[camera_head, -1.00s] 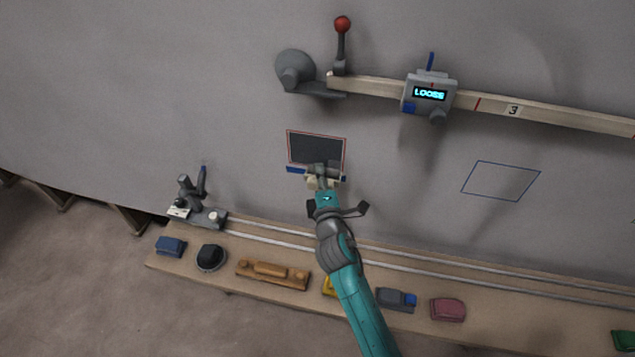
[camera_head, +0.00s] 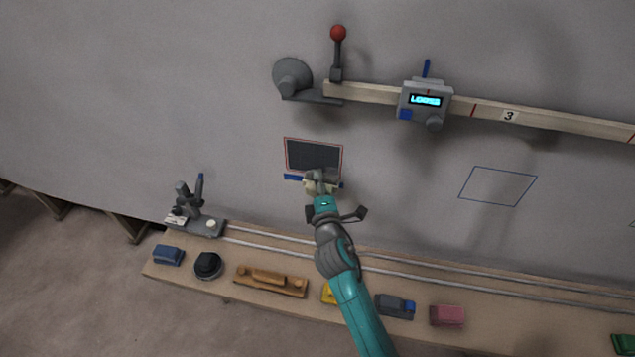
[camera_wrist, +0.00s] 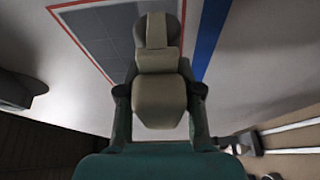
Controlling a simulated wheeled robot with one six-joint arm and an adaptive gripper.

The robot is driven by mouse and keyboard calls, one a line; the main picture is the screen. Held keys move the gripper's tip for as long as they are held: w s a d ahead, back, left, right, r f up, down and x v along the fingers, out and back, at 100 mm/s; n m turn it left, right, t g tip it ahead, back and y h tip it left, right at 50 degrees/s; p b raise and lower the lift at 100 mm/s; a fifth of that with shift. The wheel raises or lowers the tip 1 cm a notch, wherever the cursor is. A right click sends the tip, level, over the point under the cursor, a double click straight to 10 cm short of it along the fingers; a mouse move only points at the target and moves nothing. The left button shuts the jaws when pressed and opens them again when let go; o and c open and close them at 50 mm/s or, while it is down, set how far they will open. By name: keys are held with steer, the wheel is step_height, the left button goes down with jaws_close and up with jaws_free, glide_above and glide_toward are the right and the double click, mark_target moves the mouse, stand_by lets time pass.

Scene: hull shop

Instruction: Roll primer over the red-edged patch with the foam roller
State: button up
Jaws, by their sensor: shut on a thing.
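The red-edged patch (camera_head: 312,154) is a dark grey rectangle on the grey hull wall, left of centre in the head view. In the wrist view the patch (camera_wrist: 105,35) fills the upper left, with its red border visible. My gripper (camera_head: 320,196) is just below the patch and shut on a beige tool, which I take for the foam roller (camera_head: 316,181). In the wrist view the roller (camera_wrist: 159,98) has a blocky beige body between my fingers and a rounded grey-brown head. Its head overlaps the patch's lower side; contact with the wall cannot be told.
A rail (camera_head: 465,105) with a box reading "LOOSE" (camera_head: 425,101) is above right. A wooden shelf (camera_head: 225,278) below holds several tools and blocks. A blue-outlined area (camera_head: 498,186) lies right on bare wall.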

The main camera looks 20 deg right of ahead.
mark_target(336, 188)
steer(key=shift+w+d, duration=0.6)
steer(key=shift+w, duration=0.2)
stand_by(0.5)
steer(key=shift+d, duration=0.1)
steer(key=shift+s+d, duration=0.6)
steer(key=shift+d, duration=0.2)
steer(key=shift+s+d, duration=0.6)
steer(key=shift+d, duration=0.15)
steer(key=shift+w+a, duration=0.6)
steer(key=shift+a, duration=0.25)
steer(key=shift+w+a, duration=0.55)
steer(key=shift+a, duration=0.25)
steer(key=o, duration=0.3)
steer(key=c, duration=0.3)
steer(key=shift+s, duration=0.1)
